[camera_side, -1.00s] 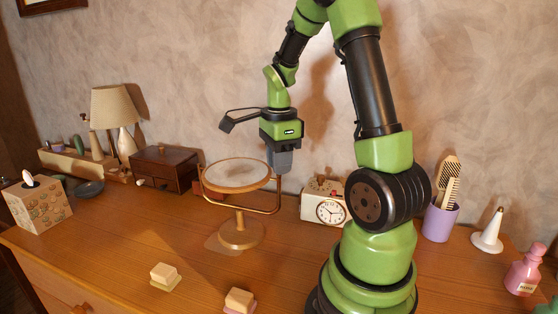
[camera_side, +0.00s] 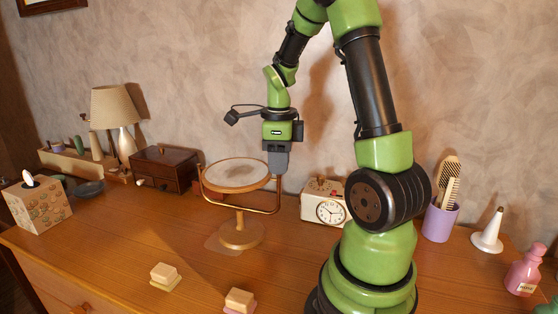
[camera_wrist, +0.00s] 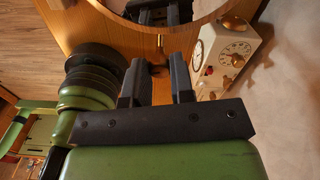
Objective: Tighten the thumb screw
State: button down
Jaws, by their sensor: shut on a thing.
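The round vanity mirror (camera_side: 237,176) stands on its brass stand (camera_side: 240,232), its disc tilted nearly flat. My gripper (camera_side: 279,172) points down at the right end of the mirror's yoke, where the pivot is. In the wrist view my gripper's fingers (camera_wrist: 157,82) stand a little apart at the mirror's rim (camera_wrist: 120,17), shut on the thumb screw (camera_wrist: 158,69). The screw shows only as a small brown shape between them; the side view hides it behind the fingers. The mirror glass reflects the fingers.
A cream alarm clock (camera_side: 324,206) stands just right of the mirror and also shows in the wrist view (camera_wrist: 228,55). A dark wooden box (camera_side: 163,168) is behind left. Two small blocks (camera_side: 165,275) (camera_side: 239,299) lie in front. A brush cup (camera_side: 439,220) stands right.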

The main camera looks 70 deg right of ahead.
jog(key=c, duration=1)
grip_release()
notch_tip(320, 180, up, 10)
jog(key=s+a+n+t, duration=0.1)
jog(key=a+n+t, duration=0.1)
jog(key=a+n, duration=0.4)
jog(key=s+a+r+n+t+y, duration=0.1)
jog(key=s+a+n+t, duration=0.1)
jog(key=a+n, duration=0.5)
jog(key=s+a+r+n+t+y, duration=0.1)
jog(key=a+n, duration=0.6)
jog(key=n, duration=0.9)
jog(key=shift+s+t, duration=0.75)
jog(key=shift+t, duration=0.35)
